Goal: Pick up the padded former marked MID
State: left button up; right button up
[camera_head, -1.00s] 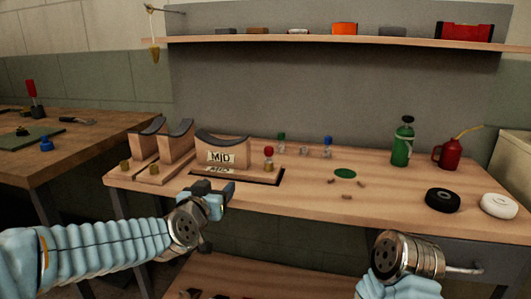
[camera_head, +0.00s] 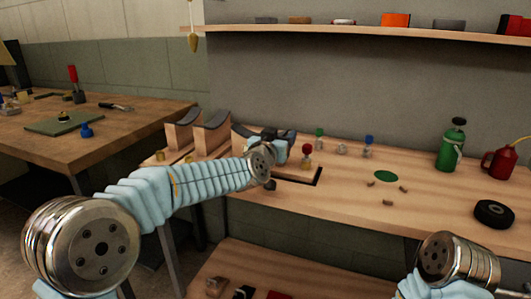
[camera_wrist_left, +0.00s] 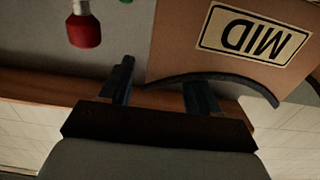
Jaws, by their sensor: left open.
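The padded former marked MID is tan with a dark curved pad on top. In the head view it stands on the bench, mostly hidden behind my left gripper (camera_head: 278,140). In the left wrist view the MID former (camera_wrist_left: 225,55) shows upside down at upper right, its label readable. My left gripper (camera_wrist_left: 160,90) is open there. One finger overlaps the former's padded edge and the other is beside its end; I cannot tell whether they touch it. My right wrist shows at lower right in the head view, but its gripper fingers do not.
Two other padded formers (camera_head: 183,132) stand left of it. A red-topped item (camera_head: 307,156) stands close on the right and shows in the wrist view (camera_wrist_left: 84,28). A green bottle (camera_head: 452,146), red oil can (camera_head: 500,158) and black roll (camera_head: 494,213) are further right. A shelf (camera_head: 350,34) hangs above.

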pick_arm(q)
jog(key=shift+x, duration=0.85)
grip_shut()
dwell(0.7)
jog(key=shift+r, duration=0.2)
